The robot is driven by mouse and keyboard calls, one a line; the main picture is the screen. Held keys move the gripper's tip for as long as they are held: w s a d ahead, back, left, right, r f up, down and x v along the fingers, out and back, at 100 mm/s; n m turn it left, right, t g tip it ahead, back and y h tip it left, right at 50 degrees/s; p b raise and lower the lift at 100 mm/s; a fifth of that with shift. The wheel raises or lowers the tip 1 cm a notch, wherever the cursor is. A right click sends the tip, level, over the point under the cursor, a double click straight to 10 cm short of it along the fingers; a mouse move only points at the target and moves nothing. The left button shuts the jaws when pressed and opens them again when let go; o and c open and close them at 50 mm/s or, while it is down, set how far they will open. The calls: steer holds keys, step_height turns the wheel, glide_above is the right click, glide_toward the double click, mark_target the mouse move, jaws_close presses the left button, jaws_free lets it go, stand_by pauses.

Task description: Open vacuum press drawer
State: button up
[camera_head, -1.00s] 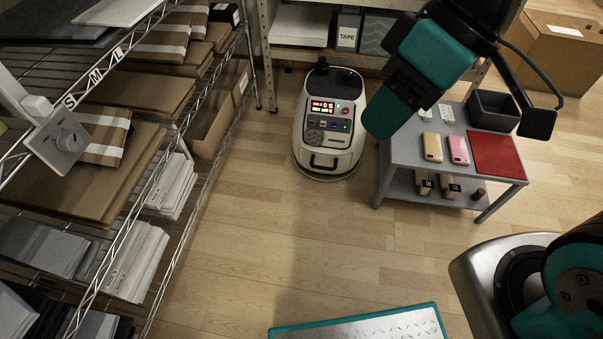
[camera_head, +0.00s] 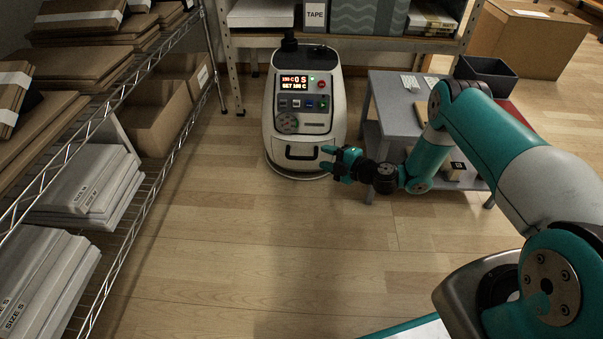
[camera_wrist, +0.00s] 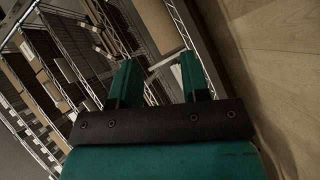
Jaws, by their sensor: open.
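The vacuum press (camera_head: 304,105) is a rounded white machine on the floor in the middle of the head view, with a lit display and buttons on its dark front. Its drawer (camera_head: 299,152) is low on the front with a dark bar handle, and looks shut. My gripper (camera_head: 326,158) is just right of the drawer handle in the head view, pointing left; I cannot tell whether it touches the press. In the wrist view my gripper (camera_wrist: 160,82) shows two teal fingers apart with nothing between them. The press is not seen in the wrist view.
A grey table (camera_head: 392,98) with a dark bin (camera_head: 485,76) stands right of the press, partly behind my arm. A wire shelf (camera_head: 150,185) with boxes runs along the left. Another shelf (camera_head: 350,42) is behind the press. The floor before the press (camera_head: 230,235) is clear.

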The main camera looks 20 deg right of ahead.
steer(key=t+h+b, duration=0.2)
glide_toward(301, 157)
steer(key=b+x, duration=0.6)
steer(key=b, duration=0.1)
steer(key=b+x, duration=0.4)
steer(key=shift+w+f, duration=0.1)
steer(key=shift+f, duration=0.3)
jaws_close()
